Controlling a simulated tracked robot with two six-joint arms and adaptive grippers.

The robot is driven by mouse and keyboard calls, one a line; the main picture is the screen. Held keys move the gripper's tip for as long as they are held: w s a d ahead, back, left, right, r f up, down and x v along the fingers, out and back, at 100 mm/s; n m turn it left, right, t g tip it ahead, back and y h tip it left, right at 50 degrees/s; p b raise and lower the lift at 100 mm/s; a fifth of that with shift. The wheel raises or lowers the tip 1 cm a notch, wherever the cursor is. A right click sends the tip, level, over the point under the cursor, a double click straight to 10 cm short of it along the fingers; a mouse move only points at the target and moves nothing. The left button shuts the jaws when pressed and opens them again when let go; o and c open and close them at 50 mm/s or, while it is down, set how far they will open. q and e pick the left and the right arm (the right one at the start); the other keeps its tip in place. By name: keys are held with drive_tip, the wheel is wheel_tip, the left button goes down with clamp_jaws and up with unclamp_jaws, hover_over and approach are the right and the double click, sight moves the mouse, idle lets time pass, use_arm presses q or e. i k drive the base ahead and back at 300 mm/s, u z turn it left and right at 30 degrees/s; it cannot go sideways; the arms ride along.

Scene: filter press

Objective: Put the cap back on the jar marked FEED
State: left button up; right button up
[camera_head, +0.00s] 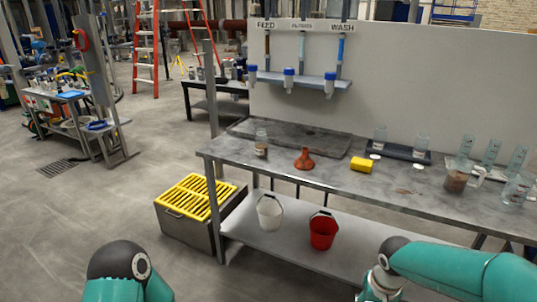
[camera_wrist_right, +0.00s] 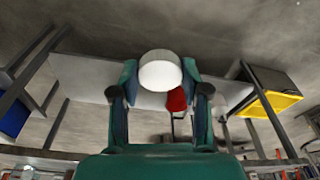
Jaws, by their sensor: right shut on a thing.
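My right gripper (camera_wrist_right: 160,80) is shut on a round white cap (camera_wrist_right: 160,70), seen in the right wrist view with the floor and lower shelf beyond it. In the head view my right arm comes in at the bottom right, and its gripper is below the edge. My left arm shows at the bottom left, its gripper out of view. A jar with brown contents (camera_head: 261,150) stands at the left of the grey table, below the FEED sign (camera_head: 266,25). Other clear jars (camera_head: 379,138) stand further right; labels are too small to read, so I cannot tell which is marked FEED.
On the table (camera_head: 300,174) are an orange-brown funnel (camera_head: 304,160), a yellow sponge (camera_head: 361,164), white discs (camera_head: 418,167) and a jug with brown contents (camera_head: 457,180). A white bucket (camera_head: 269,212) and red bucket (camera_head: 322,232) stand on the lower shelf. A yellow-grated box (camera_head: 195,197) stands left.

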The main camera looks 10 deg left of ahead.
sight(261, 139)
drive_tip(key=u, duration=0.4)
drive_tip(key=i, duration=1.05)
drive_tip(key=z, duration=0.35)
